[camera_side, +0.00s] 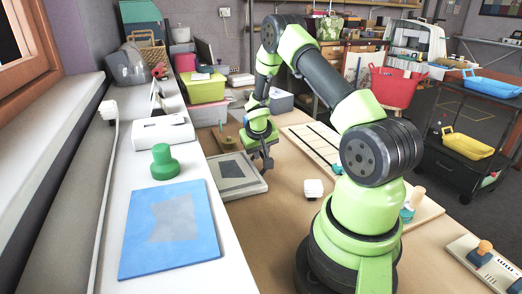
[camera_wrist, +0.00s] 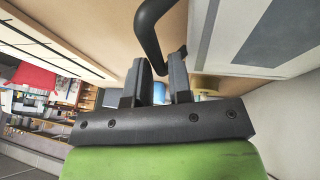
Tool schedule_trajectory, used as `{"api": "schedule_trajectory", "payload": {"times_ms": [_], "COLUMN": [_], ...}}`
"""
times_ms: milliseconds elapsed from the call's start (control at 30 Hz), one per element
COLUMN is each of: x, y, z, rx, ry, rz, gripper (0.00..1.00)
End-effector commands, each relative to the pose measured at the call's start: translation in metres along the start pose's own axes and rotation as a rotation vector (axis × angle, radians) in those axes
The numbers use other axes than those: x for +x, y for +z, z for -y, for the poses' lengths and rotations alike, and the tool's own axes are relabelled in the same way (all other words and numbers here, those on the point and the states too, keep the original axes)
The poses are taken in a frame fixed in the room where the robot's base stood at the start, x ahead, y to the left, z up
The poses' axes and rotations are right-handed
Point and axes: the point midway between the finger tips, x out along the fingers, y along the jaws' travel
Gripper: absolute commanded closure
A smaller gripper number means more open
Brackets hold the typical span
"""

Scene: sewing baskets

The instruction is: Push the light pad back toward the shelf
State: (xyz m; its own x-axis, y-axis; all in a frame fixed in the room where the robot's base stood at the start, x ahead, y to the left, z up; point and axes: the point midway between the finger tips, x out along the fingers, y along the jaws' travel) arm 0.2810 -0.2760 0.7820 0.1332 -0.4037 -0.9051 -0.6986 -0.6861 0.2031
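The light pad (camera_side: 257,187) is a pale flat panel with a dark grey rectangle, lying on the wooden table beside the white ledge. It also fills the upper right of the wrist view (camera_wrist: 225,50). My gripper (camera_side: 264,158) is low over the pad's right edge in the side view. In the wrist view my gripper (camera_wrist: 162,75) has a thick black bent rod (camera_wrist: 150,28) between its fingers and seems shut on it. The rod curves toward the pad's edge; I cannot tell whether it touches. The rod's far end is out of view.
The white ledge (camera_side: 200,248) at left carries a blue mat (camera_side: 135,240), a green knob-like object (camera_side: 164,163) and a white box (camera_side: 160,131). Green-yellow and grey boxes (camera_side: 207,88) stand behind the pad. A long white panel (camera_side: 312,140) and small white block (camera_side: 313,188) lie right.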

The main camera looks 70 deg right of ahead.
Motion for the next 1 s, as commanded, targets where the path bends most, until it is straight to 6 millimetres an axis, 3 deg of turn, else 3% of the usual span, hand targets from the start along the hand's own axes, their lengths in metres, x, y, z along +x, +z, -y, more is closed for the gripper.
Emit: {"api": "schedule_trajectory", "payload": {"times_ms": [33, 100, 467, 800, 1000], "x": [0.0, 0.0, -0.007, -0.067, -0.092], "y": [0.0, 0.0, -0.001, -0.001, -0.001], "z": [0.0, 0.0, 0.0, 0.0, 0.0], "rx": [0.0, 0.0, -0.002, 0.001, -0.001], "ry": [0.0, 0.0, 0.0, 0.0, 0.0], "rz": [0.0, 0.0, -0.001, -0.005, -0.003], "gripper": [0.69, 0.57, 0.57, 0.57, 0.57]}}
